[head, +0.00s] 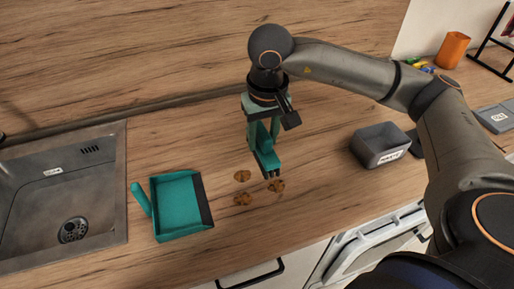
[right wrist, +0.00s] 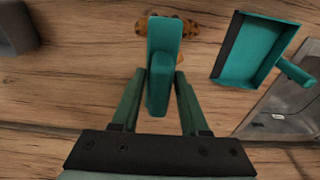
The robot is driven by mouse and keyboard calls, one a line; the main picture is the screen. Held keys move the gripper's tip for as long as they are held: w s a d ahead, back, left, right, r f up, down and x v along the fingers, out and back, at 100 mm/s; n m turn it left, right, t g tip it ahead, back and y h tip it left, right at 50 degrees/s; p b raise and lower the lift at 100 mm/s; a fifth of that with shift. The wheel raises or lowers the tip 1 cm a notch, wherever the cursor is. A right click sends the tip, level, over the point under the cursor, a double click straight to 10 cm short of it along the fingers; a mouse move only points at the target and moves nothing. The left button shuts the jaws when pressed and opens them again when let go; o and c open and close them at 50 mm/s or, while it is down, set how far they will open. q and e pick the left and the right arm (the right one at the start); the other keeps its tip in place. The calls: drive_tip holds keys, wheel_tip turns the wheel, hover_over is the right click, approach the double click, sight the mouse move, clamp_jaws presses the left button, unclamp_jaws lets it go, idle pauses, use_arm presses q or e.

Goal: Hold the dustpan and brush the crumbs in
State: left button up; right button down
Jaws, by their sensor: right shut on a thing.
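The teal dustpan (head: 178,208) lies on the worktop to the right of the sink, its handle to the left and its dark-edged open side to the right. It also shows in the wrist view (right wrist: 252,52). My right gripper (head: 262,135) is shut on the teal brush (head: 266,160), which points down beside the brown crumbs (head: 242,177). The crumbs lie in three clumps to the right of the dustpan, outside it. In the wrist view the brush (right wrist: 163,45) hides part of the crumbs (right wrist: 191,26). I cannot tell whether the brush touches the worktop. My left gripper is not in view.
The metal sink (head: 55,190) is at the left. A grey bin (head: 380,148) stands to the right of the crumbs. An orange cup (head: 453,50) and a dark rack are at the far right. The worktop between dustpan and crumbs is clear.

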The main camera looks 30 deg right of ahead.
sight(258, 146)
drive_tip(key=shift+w+a+r, duration=0.1)
drive_tip(key=shift+w+a, duration=0.15)
drive_tip(key=shift+w, duration=0.45)
drive_tip(key=shift+s+f+b, duration=0.1)
drive_tip(key=shift+f+b, duration=0.35)
drive_tip(key=shift+f, duration=0.15)
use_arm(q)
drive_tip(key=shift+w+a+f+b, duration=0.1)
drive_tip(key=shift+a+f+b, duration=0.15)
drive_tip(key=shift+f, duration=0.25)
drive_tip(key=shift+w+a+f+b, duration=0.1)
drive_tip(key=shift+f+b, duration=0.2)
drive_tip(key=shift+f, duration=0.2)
use_arm(e)
wheel_tip(258, 146, down, 2)
drive_tip(key=shift+f, duration=0.1)
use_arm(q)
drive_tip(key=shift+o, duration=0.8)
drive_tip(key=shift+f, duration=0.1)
use_arm(e)
drive_tip(key=shift+f, duration=0.25)
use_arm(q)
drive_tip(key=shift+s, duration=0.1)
